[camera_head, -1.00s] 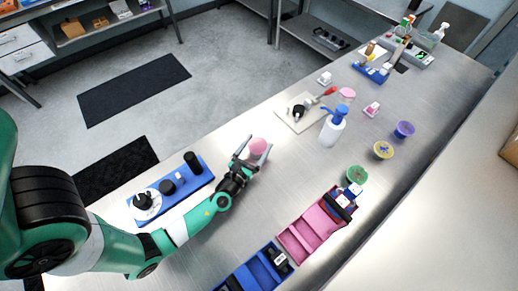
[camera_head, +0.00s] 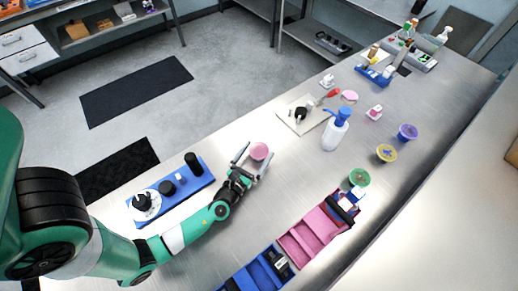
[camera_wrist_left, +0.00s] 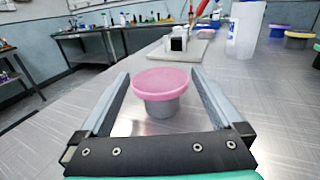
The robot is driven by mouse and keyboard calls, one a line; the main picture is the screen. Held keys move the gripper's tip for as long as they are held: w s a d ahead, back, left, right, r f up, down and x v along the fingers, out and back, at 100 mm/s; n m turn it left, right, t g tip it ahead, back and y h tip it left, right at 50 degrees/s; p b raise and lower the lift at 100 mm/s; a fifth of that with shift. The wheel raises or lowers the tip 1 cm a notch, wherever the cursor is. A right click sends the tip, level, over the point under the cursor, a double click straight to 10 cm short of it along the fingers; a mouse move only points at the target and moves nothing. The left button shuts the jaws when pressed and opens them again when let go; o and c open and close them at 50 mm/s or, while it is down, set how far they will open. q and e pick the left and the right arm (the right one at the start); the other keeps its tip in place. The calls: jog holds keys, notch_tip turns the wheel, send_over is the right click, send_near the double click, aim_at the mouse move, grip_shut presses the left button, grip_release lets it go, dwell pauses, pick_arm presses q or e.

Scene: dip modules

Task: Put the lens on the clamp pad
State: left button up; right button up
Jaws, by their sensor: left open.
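A pink round disc (camera_head: 259,151) sits on a grey cylindrical base on the steel bench; I cannot tell for sure whether it is the lens. It also shows in the left wrist view (camera_wrist_left: 160,84), upright between the fingers with gaps on both sides. My left gripper (camera_head: 253,159) is open around its near side, holding nothing. A blue fixture (camera_head: 150,222) with black cylinders and a white round part lies left of the gripper. I cannot single out the clamp pad. My right gripper is not in view.
Pink (camera_head: 297,246) and blue (camera_head: 240,278) trays lie at the near right. A white pump bottle (camera_head: 335,132) and a pale board (camera_head: 294,123) with a black part stand beyond the disc. Green, yellow and purple round-topped pieces line the right. The bench around the disc is clear.

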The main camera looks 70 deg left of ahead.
aim_at(254, 158)
pick_arm(q)
jog(key=v, duration=0.5)
jog(key=shift+w, duration=0.15)
jog(key=shift+s+d+r+p, duration=0.2)
jog(key=shift+s+r+p, duration=0.15)
jog(key=shift+r+p, duration=0.15)
jog(key=shift+s+d+r+p, duration=0.2)
jog(key=shift+s+r+p, duration=0.1)
jog(key=shift+r+p, duration=0.2)
notch_tip(254, 158, up, 6)
jog(key=p, duration=0.3)
jog(key=shift+w+a, duration=0.1)
